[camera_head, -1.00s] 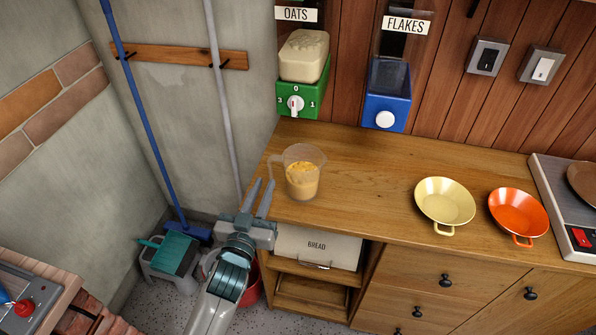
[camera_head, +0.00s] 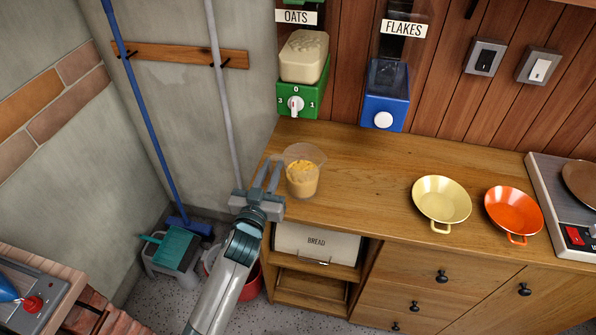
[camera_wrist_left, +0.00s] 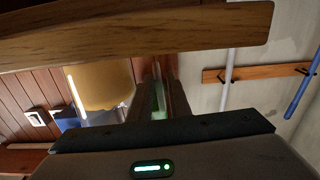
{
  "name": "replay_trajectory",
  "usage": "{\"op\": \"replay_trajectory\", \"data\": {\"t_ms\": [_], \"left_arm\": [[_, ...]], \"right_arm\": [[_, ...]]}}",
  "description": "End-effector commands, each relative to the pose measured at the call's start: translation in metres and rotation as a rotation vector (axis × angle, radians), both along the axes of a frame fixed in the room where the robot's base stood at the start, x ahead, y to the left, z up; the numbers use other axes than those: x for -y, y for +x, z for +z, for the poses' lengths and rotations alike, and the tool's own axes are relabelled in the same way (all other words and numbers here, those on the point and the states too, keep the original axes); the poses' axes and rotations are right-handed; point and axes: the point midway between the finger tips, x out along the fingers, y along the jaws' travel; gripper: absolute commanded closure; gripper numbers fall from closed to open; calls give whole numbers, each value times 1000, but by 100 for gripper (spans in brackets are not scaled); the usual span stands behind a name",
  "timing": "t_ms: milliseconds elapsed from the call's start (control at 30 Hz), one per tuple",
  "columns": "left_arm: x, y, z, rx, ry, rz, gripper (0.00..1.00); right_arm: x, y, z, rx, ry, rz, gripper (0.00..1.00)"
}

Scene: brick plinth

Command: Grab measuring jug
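The measuring jug (camera_head: 303,175) is a clear cup with yellow-orange contents. It stands upright near the left end of the wooden counter. My left gripper (camera_head: 267,173) is at the jug's left side, at the handle, with its two fingers parted. The handle is mostly hidden by the fingers, so I cannot tell whether it lies between them. In the left wrist view the jug (camera_wrist_left: 100,85) shows beside the fingers (camera_wrist_left: 160,92), which have a gap between them. My right gripper is not in view.
The counter (camera_head: 360,170) is clear right of the jug, up to a yellow pan (camera_head: 441,198) and an orange pan (camera_head: 513,208). The green oats dispenser (camera_head: 301,98) and blue flakes dispenser (camera_head: 388,100) hang behind. A bread box (camera_head: 316,243) sits below the counter.

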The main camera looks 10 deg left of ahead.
Motion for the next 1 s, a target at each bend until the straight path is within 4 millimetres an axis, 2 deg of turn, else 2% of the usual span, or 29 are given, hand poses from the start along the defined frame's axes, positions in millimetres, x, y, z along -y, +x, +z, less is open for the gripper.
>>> {"op": "replay_trajectory", "data": {"t_ms": [100, 300, 800, 867, 1000], "left_arm": [[1, 16, 5, 1, 1, 0, 83], [2, 33, 2, 1, 1, 0, 83], [2, 34, 1, 1, 0, 0, 83], [2, 34, 1, 1, 0, 0, 97], [2, 34, 2, 2, 0, -1, 100]], "right_arm": [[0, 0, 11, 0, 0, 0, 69], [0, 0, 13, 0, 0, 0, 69], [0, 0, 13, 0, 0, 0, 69], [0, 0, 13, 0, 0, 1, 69], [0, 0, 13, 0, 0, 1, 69]]}}
